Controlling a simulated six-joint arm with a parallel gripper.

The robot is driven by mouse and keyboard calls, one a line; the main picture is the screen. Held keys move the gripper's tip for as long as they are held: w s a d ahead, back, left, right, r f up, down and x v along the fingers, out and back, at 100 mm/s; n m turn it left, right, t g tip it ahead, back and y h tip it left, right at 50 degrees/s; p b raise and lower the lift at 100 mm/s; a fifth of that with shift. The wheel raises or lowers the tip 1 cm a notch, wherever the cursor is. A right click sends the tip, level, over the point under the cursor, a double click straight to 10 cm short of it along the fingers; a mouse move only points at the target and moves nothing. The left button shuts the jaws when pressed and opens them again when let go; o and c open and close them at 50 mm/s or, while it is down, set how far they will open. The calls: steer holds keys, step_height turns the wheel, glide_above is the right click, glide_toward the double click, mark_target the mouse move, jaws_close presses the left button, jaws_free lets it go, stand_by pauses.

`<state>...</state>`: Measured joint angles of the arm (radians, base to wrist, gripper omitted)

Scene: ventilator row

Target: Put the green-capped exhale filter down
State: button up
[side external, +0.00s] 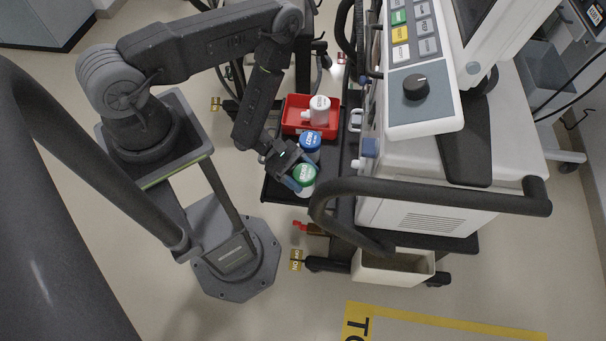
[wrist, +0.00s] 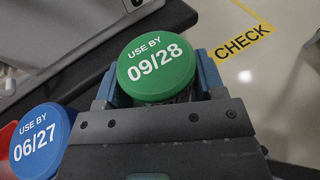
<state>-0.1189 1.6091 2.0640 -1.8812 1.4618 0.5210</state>
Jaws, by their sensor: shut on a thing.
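The green-capped exhale filter (wrist: 155,68) sits between the two blue-padded jaws of my gripper (wrist: 160,85) in the wrist view, its cap reading "USE BY 09/28". In the side view the green cap (side external: 304,174) is at the front end of a dark tray (side external: 275,190), with my gripper (side external: 292,172) shut on it from the left. The filter's lower body is mostly hidden, so I cannot tell whether it touches the tray. A blue-capped filter (side external: 310,141) stands just behind it; its cap reads "USE BY 06/27" in the wrist view (wrist: 38,140).
A red bin (side external: 291,113) behind the blue-capped filter holds a white-capped filter (side external: 319,108). The ventilator (side external: 440,180) stands close on the right, its dark handle rail (side external: 430,190) reaching near the green cap.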

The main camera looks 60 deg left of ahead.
steer(key=o, duration=0.9)
steer(key=shift+f, duration=0.1)
steer(key=shift+o, duration=0.2)
steer(key=shift+a, duration=0.1)
steer(key=v, duration=1.2)
steer(key=shift+r, duration=0.2)
